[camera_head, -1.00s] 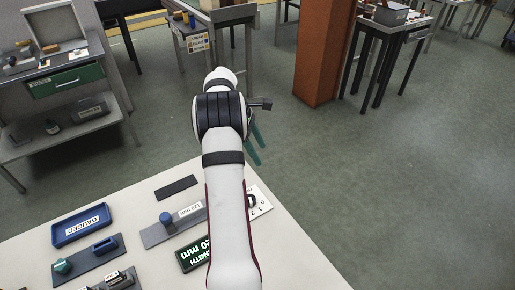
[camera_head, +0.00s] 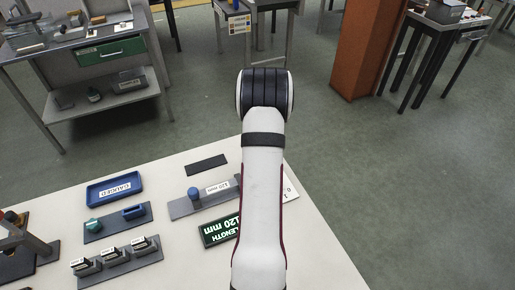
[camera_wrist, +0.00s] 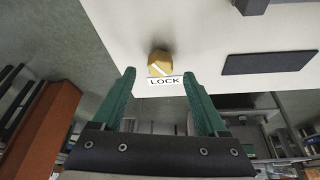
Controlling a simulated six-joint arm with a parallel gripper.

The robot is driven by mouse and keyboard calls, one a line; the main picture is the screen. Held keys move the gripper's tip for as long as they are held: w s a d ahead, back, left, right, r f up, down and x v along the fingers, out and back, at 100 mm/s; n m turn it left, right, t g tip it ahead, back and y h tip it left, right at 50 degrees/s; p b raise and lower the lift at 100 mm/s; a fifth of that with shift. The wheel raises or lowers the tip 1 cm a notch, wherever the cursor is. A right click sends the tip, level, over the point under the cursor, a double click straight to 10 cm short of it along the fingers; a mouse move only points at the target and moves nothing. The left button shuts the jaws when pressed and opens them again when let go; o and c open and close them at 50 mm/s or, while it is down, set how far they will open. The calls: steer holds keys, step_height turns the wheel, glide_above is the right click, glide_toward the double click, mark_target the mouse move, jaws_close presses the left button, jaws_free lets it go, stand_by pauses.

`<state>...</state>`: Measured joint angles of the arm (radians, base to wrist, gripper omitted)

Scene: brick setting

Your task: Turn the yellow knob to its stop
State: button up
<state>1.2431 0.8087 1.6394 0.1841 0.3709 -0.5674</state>
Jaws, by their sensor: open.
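In the head view my arm hides the gripper, and the knob does not show.
A dark flat bar (camera_wrist: 269,62) lies right of the knob in the wrist view. In the head view, the table holds a blue tray (camera_head: 115,187), a grey block with a blue peg (camera_head: 193,194) and a green length display (camera_head: 220,230). The table's right part (camera_head: 318,265) is clear.

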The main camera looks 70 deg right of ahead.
steer(key=shift+x, duration=1.4)
steer(key=shift+c, duration=0.2)
jaws_close()
